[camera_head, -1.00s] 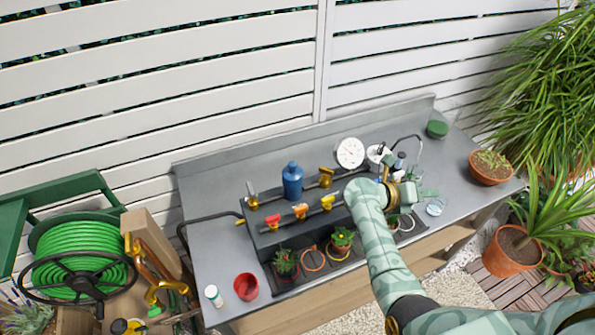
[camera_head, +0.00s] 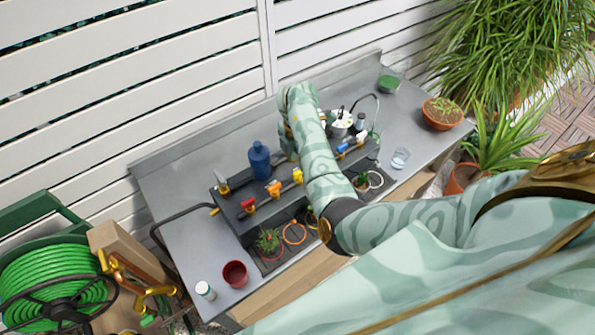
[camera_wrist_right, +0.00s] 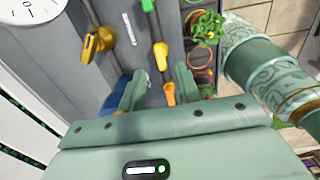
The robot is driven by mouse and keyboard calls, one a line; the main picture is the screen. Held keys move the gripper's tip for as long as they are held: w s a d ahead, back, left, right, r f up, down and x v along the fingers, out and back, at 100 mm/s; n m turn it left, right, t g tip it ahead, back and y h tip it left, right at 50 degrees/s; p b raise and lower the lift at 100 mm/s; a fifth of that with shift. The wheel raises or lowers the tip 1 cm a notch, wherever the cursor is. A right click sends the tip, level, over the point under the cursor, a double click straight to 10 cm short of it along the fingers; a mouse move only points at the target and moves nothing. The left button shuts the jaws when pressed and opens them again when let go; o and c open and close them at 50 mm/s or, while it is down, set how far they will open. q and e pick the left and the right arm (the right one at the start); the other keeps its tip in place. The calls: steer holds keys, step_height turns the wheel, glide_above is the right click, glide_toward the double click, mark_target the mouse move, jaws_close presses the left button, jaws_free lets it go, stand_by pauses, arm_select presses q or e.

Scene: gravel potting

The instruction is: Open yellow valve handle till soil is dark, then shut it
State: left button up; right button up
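The yellow valve handle (camera_head: 297,176) is on the dark manifold box (camera_head: 238,219), beside the orange handle (camera_head: 273,188) and red handle (camera_head: 248,203). In the right wrist view the yellow handle (camera_wrist_right: 160,54) lies just beyond my right gripper (camera_wrist_right: 160,76), whose fingers are apart with nothing held; they do not appear to touch it. The orange handle (camera_wrist_right: 169,93) shows between the fingers, the green handle (camera_wrist_right: 147,5) at the top edge. A leafy potted plant (camera_wrist_right: 208,24) stands to the right; its soil tone is unclear. In the head view my right arm hides the gripper and some pots. My left gripper is out of view.
A blue bottle (camera_head: 260,160) stands behind the handles, close to my right arm. A brass tap (camera_wrist_right: 97,43) and a white dial (camera_wrist_right: 28,10) show in the wrist view. A red pot (camera_head: 235,274) and a white bottle (camera_head: 205,290) stand at the front left.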

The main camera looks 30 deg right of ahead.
mark_target(298, 175)
step_height(298, 175, down, 5)
steer(key=shift+r+b, duration=0.2)
steer(key=shift+b, duration=0.2)
jaws_close()
